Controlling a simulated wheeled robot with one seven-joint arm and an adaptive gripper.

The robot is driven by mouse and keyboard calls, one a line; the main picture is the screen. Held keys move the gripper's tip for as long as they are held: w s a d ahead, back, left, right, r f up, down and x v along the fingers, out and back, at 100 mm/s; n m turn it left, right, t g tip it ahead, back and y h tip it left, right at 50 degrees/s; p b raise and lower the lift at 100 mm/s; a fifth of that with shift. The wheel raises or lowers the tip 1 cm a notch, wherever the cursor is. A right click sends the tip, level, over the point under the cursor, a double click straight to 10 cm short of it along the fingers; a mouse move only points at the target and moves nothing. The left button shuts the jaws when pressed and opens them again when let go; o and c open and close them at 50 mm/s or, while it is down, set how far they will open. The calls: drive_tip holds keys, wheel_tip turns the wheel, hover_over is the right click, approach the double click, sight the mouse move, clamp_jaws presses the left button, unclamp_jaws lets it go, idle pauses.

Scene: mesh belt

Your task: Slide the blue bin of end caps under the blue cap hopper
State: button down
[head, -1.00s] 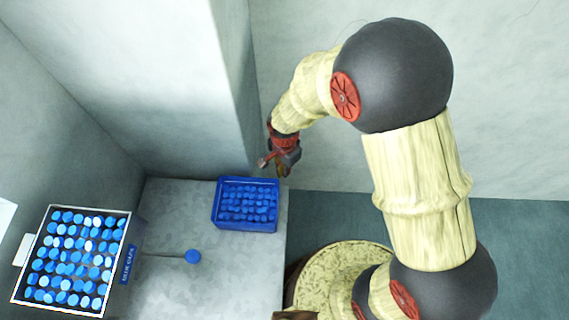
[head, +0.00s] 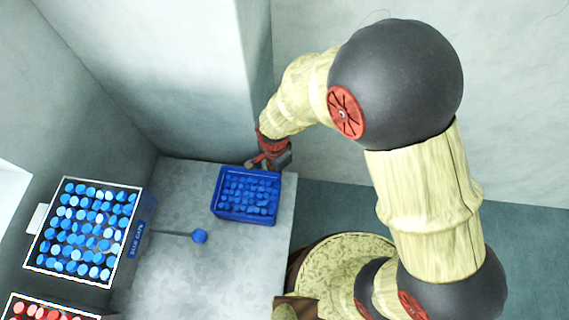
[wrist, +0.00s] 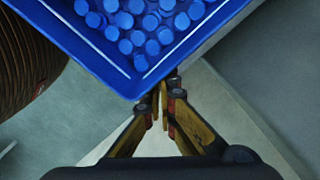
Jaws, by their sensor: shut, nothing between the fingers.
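The blue bin of end caps (head: 246,213) sits on the grey table, near its right edge and the back wall; its corner and caps also fill the top of the wrist view (wrist: 92,55). The blue cap hopper (head: 137,240), an open box of blue caps with a label, stands at the left. A rod with a blue knob (head: 200,236) sticks out from it. My gripper (head: 262,164) is at the bin's far side, by its far right corner. In the wrist view the fingers (wrist: 160,100) are shut and empty, close to the bin's corner; contact is unclear.
The grey table (head: 170,275) is clear between the bin and the hopper, apart from the knobbed rod above it. A pillar wall (head: 190,90) rises behind the table. A second hopper with red caps (head: 40,308) shows at the lower left.

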drive_tip(key=s+a, duration=0.8)
drive_tip(key=s+a+p, duration=0.1)
drive_tip(key=s+a, duration=0.7)
drive_tip(key=a, duration=0.1)
drive_tip(key=shift+s+a+p, duration=0.15)
drive_tip(key=shift+a+p, duration=0.05)
drive_tip(key=shift+p, duration=0.1)
